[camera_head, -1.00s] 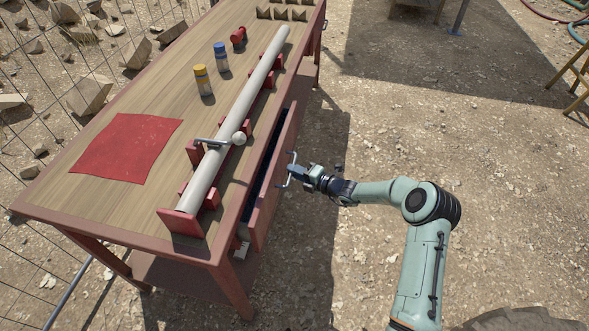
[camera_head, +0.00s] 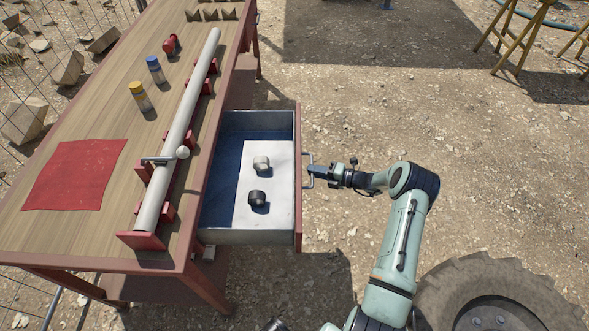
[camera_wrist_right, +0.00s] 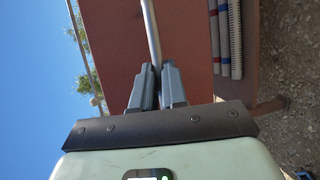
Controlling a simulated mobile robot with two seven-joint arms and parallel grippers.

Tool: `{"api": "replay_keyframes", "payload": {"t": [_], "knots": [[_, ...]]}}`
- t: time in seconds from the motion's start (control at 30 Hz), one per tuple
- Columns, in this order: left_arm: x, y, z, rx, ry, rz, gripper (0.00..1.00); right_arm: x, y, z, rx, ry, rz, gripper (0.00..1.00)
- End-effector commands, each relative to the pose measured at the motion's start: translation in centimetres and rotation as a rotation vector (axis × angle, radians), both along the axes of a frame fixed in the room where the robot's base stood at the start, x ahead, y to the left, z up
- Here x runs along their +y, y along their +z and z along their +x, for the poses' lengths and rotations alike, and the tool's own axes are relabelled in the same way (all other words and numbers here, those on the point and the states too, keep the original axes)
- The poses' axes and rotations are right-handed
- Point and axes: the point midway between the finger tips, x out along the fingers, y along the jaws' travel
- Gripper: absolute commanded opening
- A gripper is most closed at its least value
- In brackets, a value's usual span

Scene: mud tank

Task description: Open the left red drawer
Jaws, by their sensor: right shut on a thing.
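The red-fronted drawer (camera_head: 298,215) is pulled well out from the table's right side. Its grey-walled box with a blue floor lies exposed. My right gripper (camera_head: 312,171) is shut on the drawer's metal handle (camera_head: 306,158) at the front's outer face. In the right wrist view, the two fingers (camera_wrist_right: 157,84) close around the handle bar (camera_wrist_right: 151,35), with the red drawer front (camera_wrist_right: 115,45) behind. My left gripper is not in view.
A white sheet (camera_head: 268,215) with a light fitting (camera_head: 261,163) and a dark fitting (camera_head: 257,198) lies in the drawer. The wooden table (camera_head: 100,135) holds a long pipe (camera_head: 195,90), two bottles and a red cloth (camera_head: 75,175). A large tyre (camera_head: 500,275) is at lower right.

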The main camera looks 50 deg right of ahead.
Motion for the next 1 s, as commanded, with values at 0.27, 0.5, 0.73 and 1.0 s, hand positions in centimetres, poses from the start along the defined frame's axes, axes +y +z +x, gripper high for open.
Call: {"api": "replay_keyframes", "payload": {"t": [0.27,0.5,0.73,1.0], "knots": [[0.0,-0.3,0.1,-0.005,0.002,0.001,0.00,-2.9,-0.2,-3.7,0.002,-0.001,0.000,0.00],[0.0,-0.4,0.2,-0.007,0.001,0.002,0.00,-3.8,-0.2,-4.9,0.002,0.001,0.002,0.00],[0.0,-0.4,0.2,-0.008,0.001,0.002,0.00,-4.0,-0.1,-5.0,0.001,0.000,0.002,0.00],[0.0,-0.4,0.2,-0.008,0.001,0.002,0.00,-4.0,-0.1,-5.0,0.001,0.000,0.001,0.37]]}}
